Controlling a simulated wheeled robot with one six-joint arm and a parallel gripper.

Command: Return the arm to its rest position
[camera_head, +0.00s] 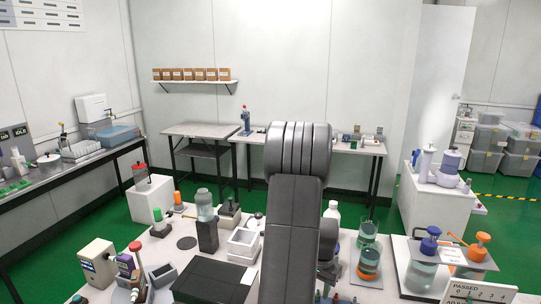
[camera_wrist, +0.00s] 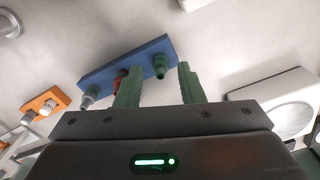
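My gripper (camera_wrist: 157,78) shows in the wrist view with its two green fingers apart and nothing between them. Beyond the fingertips is a blue plate (camera_wrist: 128,60) carrying a green knob (camera_wrist: 160,66), a red part and a grey part; they look apart from the fingers. In the head view my dark grey arm rises through the middle of the picture over the white table. The gripper itself cannot be made out there, as the arm hides what is behind it.
On the near table, a black box (camera_head: 212,280) lies left of my arm, with a white tray (camera_head: 243,243) behind it. A jar on a dark stand (camera_head: 207,233) is farther left.

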